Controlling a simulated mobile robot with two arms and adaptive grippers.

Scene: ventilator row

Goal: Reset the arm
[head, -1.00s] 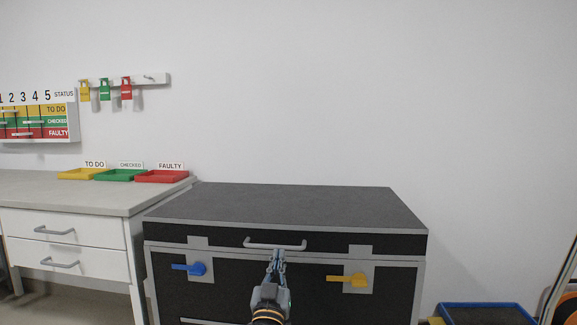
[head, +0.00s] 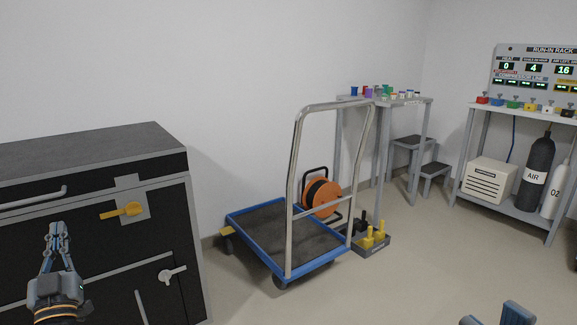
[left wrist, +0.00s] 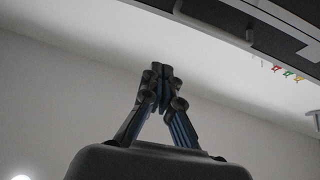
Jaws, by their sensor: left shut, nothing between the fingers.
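My left gripper (head: 57,230) is at the lower left of the head view, pointing up in front of the black case. Its fingers are together and empty; they also show meeting in the left wrist view (left wrist: 161,75). The black case (head: 80,150) has a grey handle (head: 35,199) on its front and a yellow latch (head: 122,210) turned sideways. The gripper overlaps the case front below the handle; I cannot tell how near it is.
A blue platform trolley (head: 270,235) stands right of the case. An orange cable reel (head: 321,197) and a grey tray with yellow pieces (head: 373,240) are beside it. A bench with gas cylinders (head: 537,160) is at right. Blue parts (head: 515,313) at the bottom edge are unclear.

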